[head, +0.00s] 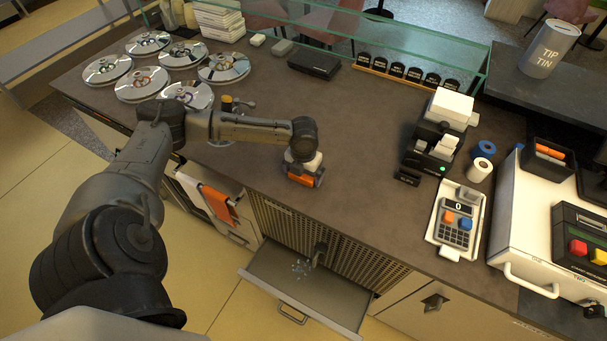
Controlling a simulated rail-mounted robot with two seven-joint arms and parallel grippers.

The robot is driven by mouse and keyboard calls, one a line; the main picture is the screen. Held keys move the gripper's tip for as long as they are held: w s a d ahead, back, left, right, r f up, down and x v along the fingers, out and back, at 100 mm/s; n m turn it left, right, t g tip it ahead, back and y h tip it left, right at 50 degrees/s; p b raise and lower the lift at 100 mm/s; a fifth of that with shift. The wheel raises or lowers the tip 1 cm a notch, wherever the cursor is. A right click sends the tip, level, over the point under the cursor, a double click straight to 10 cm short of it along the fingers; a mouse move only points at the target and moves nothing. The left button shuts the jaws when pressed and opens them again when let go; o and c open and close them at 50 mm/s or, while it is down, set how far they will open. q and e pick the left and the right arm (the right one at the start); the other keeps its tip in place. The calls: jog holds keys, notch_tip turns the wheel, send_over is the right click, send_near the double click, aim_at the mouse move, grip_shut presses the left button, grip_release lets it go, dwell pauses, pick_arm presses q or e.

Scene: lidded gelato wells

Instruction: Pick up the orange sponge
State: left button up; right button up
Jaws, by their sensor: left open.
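The orange sponge (300,181) lies on the brown counter near its front edge, in the middle of the head view. My left gripper (303,170) points down right over it, with its jaws open. The hand covers the top of the sponge, so only its orange lower front shows. I cannot tell whether the fingers touch it. My right gripper is not in view.
Round metal-lidded wells (148,43) fill the counter's back left. An orange cloth (219,205) hangs at the front. An open drawer (284,284) juts out below the sponge.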

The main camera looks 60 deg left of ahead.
pick_arm(q)
jog(key=shift+c, duration=0.4)
jog(key=c, duration=0.6)
jog(key=shift+r, duration=0.1)
jog(key=shift+r, duration=0.55)
jog(key=r, duration=0.1)
jog(key=d+r, duration=0.1)
jog(key=r, duration=0.1)
jog(key=shift+w+r, duration=0.15)
jog(key=shift+r, duration=0.05)
jog(key=w+d+r, duration=0.3)
jog(key=d+r, duration=0.3)
jog(key=d, duration=0.4)
jog(key=shift+w+r+p, duration=0.15)
jog(key=shift+p, duration=0.3)
